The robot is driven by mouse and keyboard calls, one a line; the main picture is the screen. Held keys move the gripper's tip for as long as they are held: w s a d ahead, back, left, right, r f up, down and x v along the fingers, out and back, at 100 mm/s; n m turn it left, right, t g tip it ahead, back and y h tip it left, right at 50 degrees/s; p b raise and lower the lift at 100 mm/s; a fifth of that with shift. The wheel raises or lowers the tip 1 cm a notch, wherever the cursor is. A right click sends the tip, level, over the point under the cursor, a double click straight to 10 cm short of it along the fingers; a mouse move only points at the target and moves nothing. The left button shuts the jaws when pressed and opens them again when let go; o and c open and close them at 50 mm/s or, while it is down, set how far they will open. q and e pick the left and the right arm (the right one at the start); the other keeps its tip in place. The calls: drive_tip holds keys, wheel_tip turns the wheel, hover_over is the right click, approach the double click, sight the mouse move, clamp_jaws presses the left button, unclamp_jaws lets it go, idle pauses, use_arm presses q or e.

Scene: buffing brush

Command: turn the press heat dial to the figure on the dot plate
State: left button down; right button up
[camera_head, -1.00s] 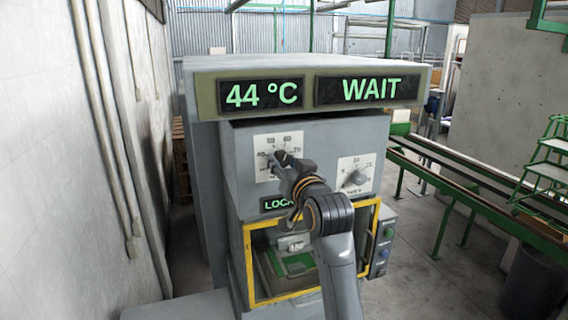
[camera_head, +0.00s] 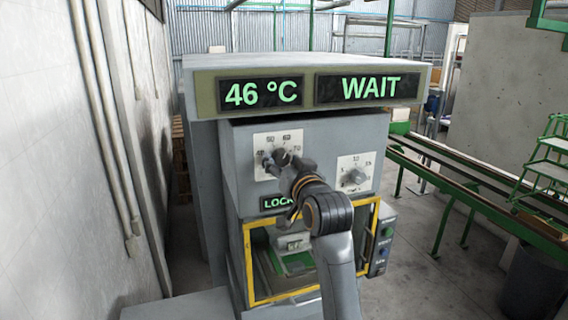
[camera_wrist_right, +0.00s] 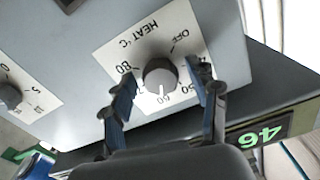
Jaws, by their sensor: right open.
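The heat dial (camera_wrist_right: 160,72) is a round grey knob on a white HEAT °C plate (camera_wrist_right: 108,50) marked OFF and with several figures. Its white pointer line points at about 60. My right gripper (camera_wrist_right: 162,88) is open, with one finger on each side of the dial; I cannot tell whether they touch it. In the head view my right gripper (camera_head: 281,158) covers the dial, and part of the white plate (camera_head: 263,140) shows around it. I cannot make out a dot plate with certainty. My left gripper is not in view.
The press display (camera_head: 260,93) reads 46 °C, and the other display (camera_head: 367,88) reads WAIT. A second dial (camera_head: 355,177) sits right of the heat dial. Below is a yellow-framed window (camera_head: 249,262). A wall (camera_head: 60,180) stands left; a green-framed conveyor (camera_head: 470,185) runs right.

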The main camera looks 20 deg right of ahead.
drive_tip(key=s, duration=1.2)
drive_tip(key=shift+d, duration=0.2)
drive_tip(key=shift+f, duration=0.1)
